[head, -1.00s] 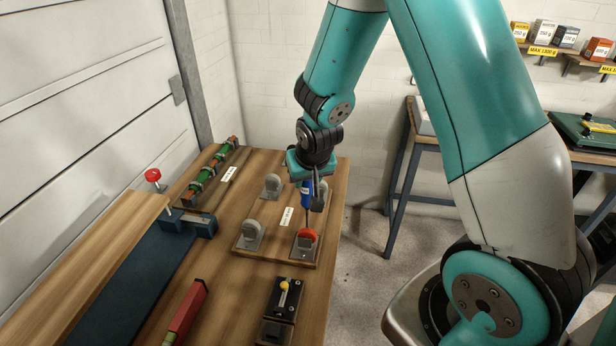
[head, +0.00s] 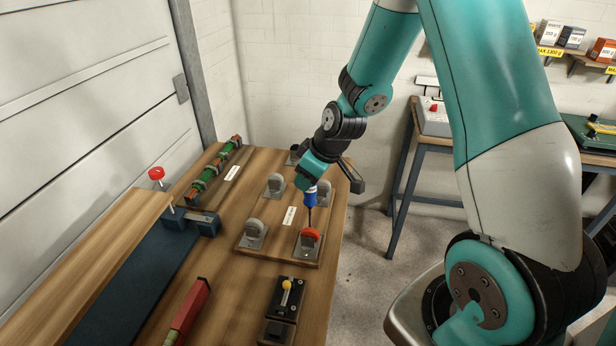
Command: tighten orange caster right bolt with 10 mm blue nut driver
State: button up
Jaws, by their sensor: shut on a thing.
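The orange caster (head: 311,235) stands on its grey plate at the near right corner of a wooden board (head: 280,258). My gripper (head: 313,182) is shut on the blue nut driver (head: 311,197) above and behind this caster. The driver's thin shaft points down, close to upright. Its tip ends at the orange caster or just behind it. The caster hides the tip and the bolt there, so I cannot tell whether the driver sits on a bolt.
Grey casters (head: 252,232) stand at the board's other corners. A blue vise (head: 190,221) is at left. The bench's right edge is close to the board.

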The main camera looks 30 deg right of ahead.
jog(key=shift+f+b, duration=0.4)
dwell(0.3)
jog(key=m+h, duration=0.1)
jog(key=m, duration=0.1)
jog(key=m+h, duration=0.1)
jog(key=m, duration=0.2)
jog(key=shift+t, duration=0.4)
jog(key=m+h, duration=0.1)
jog(key=m, duration=0.2)
jog(key=m+h, duration=0.2)
jog(key=m, duration=0.1)
jog(key=shift+d+m+g, duration=0.2)
jog(key=shift+m+g, duration=0.1)
jog(key=m+g+h, duration=0.1)
jog(key=m, duration=0.4)
jog(key=shift+s+d+m+g+h, duration=0.1)
jog(key=shift+d+m+g+h, duration=0.05)
jog(key=shift+m+g+h, duration=0.25)
jog(key=m+g, duration=0.1)
jog(key=m, duration=0.1)
jog(key=m+g, duration=0.1)
jog(key=m, duration=0.1)
jog(key=m+g, duration=0.1)
jog(key=m, duration=0.1)
jog(key=shift+s+d+m+h, duration=0.1)
jog(key=shift+s+m+h, duration=0.15)
jog(key=shift+m+h, duration=0.15)
jog(key=shift+r+p, duration=2.35)
jog(key=shift+r, duration=1.15)
